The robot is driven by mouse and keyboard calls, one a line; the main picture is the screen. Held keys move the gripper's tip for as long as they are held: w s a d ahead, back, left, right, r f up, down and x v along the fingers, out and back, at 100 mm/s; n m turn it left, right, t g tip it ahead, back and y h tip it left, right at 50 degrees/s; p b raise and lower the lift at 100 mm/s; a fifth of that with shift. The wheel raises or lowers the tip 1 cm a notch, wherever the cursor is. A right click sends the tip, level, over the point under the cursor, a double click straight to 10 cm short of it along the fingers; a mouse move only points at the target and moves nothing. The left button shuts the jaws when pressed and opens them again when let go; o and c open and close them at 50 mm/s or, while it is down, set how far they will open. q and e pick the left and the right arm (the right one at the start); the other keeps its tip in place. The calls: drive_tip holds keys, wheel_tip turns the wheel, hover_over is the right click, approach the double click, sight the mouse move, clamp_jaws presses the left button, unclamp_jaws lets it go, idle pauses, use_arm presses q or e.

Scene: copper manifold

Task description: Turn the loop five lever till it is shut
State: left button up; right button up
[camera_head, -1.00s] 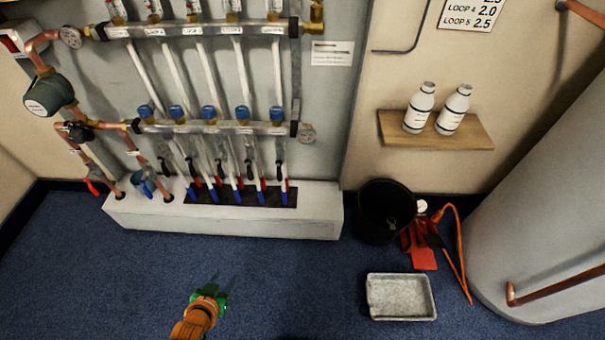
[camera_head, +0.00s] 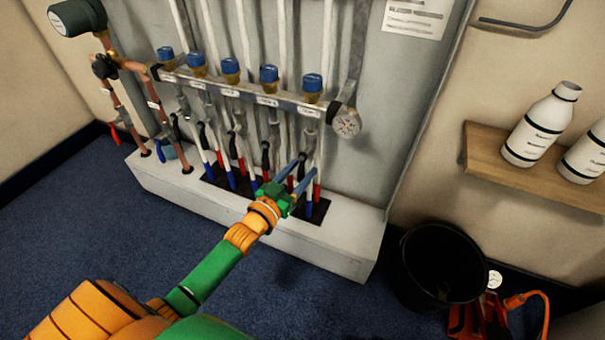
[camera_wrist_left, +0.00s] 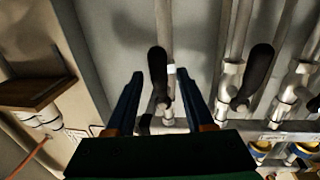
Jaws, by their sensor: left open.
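The loop five lever (camera_wrist_left: 158,75) is a black handle on the valve at the manifold's right end. In the left wrist view it lies roughly in line with its pipe, between my two blue fingers. My left gripper (camera_wrist_left: 160,74) is open, with a finger on each side of the lever and visible gaps. I cannot tell whether anything touches. My right gripper is not in view.
A neighbouring black lever (camera_wrist_left: 255,75) sits close beside in the left wrist view. A round gauge (camera_head: 346,122) ends the bar. A white plinth (camera_head: 345,235) lies below. A wooden shelf (camera_head: 485,165) with bottles and a black bucket (camera_head: 410,270) stand to the right.

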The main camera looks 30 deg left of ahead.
use_arm(q)
drive_tip(key=shift+w, duration=0.35)
clamp_jaws()
idle(1.2)
